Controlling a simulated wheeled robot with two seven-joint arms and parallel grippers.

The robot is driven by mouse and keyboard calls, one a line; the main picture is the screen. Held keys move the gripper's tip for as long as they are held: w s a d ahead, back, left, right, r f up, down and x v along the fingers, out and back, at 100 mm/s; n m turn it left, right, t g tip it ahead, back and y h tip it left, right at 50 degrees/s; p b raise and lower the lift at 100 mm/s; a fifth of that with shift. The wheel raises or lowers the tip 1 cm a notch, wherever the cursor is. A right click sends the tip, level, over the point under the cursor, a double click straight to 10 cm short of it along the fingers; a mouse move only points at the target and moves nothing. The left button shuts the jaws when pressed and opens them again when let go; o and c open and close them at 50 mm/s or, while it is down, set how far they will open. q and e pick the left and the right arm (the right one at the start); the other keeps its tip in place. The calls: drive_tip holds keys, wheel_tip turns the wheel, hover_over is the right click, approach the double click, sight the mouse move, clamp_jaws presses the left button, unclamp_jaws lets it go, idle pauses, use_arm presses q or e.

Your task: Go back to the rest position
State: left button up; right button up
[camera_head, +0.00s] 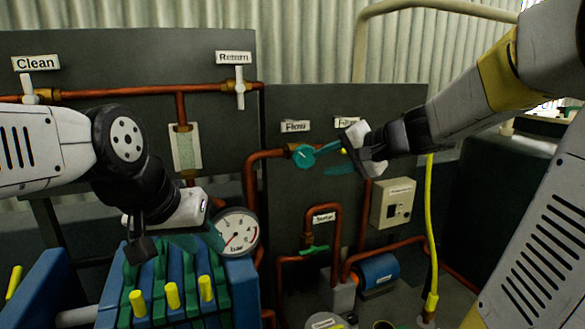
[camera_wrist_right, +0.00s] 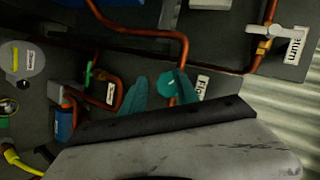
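My right gripper (camera_head: 328,161) is in front of the dark panel, near the round teal flow part (camera_head: 302,155) under the "Flow" label. In the right wrist view its two teal fingers (camera_wrist_right: 160,88) stand apart, with nothing held between them. The flow part (camera_wrist_right: 172,84) shows behind the fingers; whether they touch it cannot be told. My left gripper (camera_head: 198,238) is low at the left, over the blue and green block (camera_head: 232,290) and beside the pressure gauge (camera_head: 238,232). Its teal fingers blend with the green parts, so its opening is unclear.
Copper pipes (camera_head: 181,109) run across the dark panels (camera_head: 100,75). A white "Return" valve (camera_head: 239,86) is above. Yellow pegs (camera_head: 172,295) stick out of the block. A blue cylinder (camera_head: 378,271) and a yellow hose (camera_head: 430,230) are at lower right. Space before the middle panel looks mostly free.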

drive_tip(key=s+a+f+n+g, duration=0.2)
drive_tip(key=s+n+g, duration=0.1)
drive_tip(key=s, duration=0.7)
drive_tip(key=s+d+f+n+h, duration=0.2)
drive_tip(key=s+d+h, duration=0.1)
drive_tip(key=s, duration=0.2)
drive_tip(key=s+d+f+n+h, duration=0.2)
drive_tip(key=s+d+f+h, duration=0.1)
drive_tip(key=s, duration=0.3)
drive_tip(key=shift+s, duration=0.2)
drive_tip(key=shift+d, duration=0.1)
